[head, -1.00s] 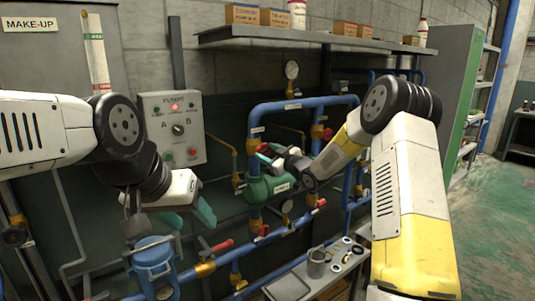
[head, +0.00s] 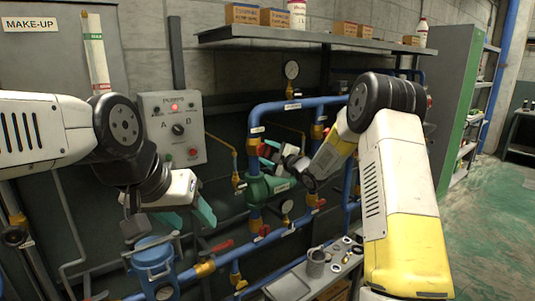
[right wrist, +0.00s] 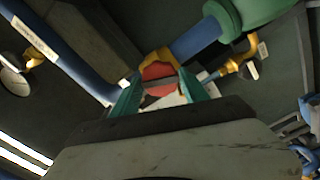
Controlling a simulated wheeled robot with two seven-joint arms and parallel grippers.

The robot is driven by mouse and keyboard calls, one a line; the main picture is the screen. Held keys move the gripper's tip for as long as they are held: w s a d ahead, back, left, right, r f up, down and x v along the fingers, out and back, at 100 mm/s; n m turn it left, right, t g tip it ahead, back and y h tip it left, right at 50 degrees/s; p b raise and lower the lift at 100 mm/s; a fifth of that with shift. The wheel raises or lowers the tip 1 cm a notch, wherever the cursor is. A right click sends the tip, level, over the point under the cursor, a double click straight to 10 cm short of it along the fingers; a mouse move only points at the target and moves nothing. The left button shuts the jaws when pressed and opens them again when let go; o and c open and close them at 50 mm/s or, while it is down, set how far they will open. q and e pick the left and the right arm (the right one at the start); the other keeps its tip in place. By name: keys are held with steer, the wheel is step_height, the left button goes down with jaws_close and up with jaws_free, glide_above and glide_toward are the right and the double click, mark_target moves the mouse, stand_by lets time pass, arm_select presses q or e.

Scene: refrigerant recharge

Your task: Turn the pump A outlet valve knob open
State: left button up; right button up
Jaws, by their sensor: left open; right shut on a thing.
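The pump A outlet valve sits on the blue pipe above the green pump (head: 265,188). Its yellow body (head: 254,147) shows in the head view, while its knob is mostly hidden by my right gripper (head: 270,154). In the right wrist view the round red knob (right wrist: 158,72) lies between the teal fingers of my right gripper (right wrist: 159,97), which is shut on it. A grey bar crosses the knob's face. My left gripper (head: 190,217) is open and empty, in front of the lower pipes at left, apart from the valve.
A grey control box (head: 172,129) with a selector and lit red lamp hangs left of the pump. Other red-handled valves (head: 221,247) sit on the lower pipes. A small bench (head: 288,287) with a metal mug (head: 316,263) stands below. A shelf (head: 320,38) runs above.

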stand_by(0.3)
steer(key=n, duration=0.3)
steer(key=shift+n, duration=0.4)
steer(key=o, duration=1.4)
steer(key=shift+o, duration=0.2)
steer(key=shift+d, duration=0.1)
steer(key=v, duration=0.7)
